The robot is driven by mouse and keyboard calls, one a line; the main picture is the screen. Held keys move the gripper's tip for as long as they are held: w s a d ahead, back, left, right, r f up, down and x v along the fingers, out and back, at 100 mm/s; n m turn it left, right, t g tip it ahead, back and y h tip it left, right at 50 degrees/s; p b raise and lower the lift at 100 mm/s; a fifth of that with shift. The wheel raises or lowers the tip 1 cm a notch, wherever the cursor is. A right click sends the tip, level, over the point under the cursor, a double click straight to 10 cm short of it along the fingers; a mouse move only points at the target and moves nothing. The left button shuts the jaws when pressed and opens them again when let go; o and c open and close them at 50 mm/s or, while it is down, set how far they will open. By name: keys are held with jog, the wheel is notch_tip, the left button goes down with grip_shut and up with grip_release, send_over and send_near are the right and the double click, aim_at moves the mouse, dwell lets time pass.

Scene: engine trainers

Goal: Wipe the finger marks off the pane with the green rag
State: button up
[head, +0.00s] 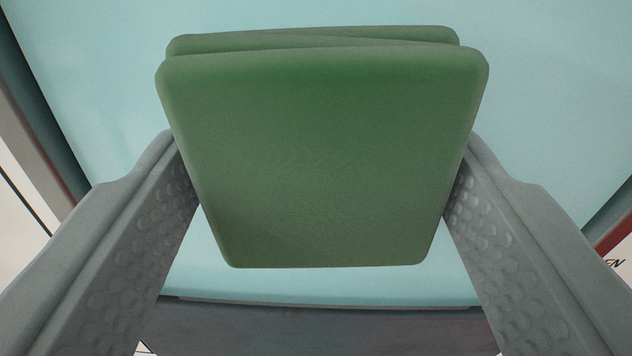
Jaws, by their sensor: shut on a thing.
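The green rag (325,160) is a folded, layered pad held between the two grey fingers of my gripper (322,190). My gripper is shut on its left and right sides. Behind the rag is the light blue pane (560,90), which fills most of the view. The rag hides the middle of the pane. I cannot tell whether the rag touches the pane. No finger marks stand out clearly on the visible parts of the pane.
A dark frame edge (330,325) runs along the bottom of the pane. Frame sides show at the left (35,135) and at the lower right. Pale surfaces lie outside the frame, with some dark lettering (614,263) at the right edge.

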jog(key=shift+w+a, duration=0.1)
jog(key=shift+a, duration=1.85)
jog(key=shift+s, duration=2.95)
jog(key=shift+s, duration=0.1)
jog(key=s, duration=0.2)
jog(key=shift+s, duration=0.4)
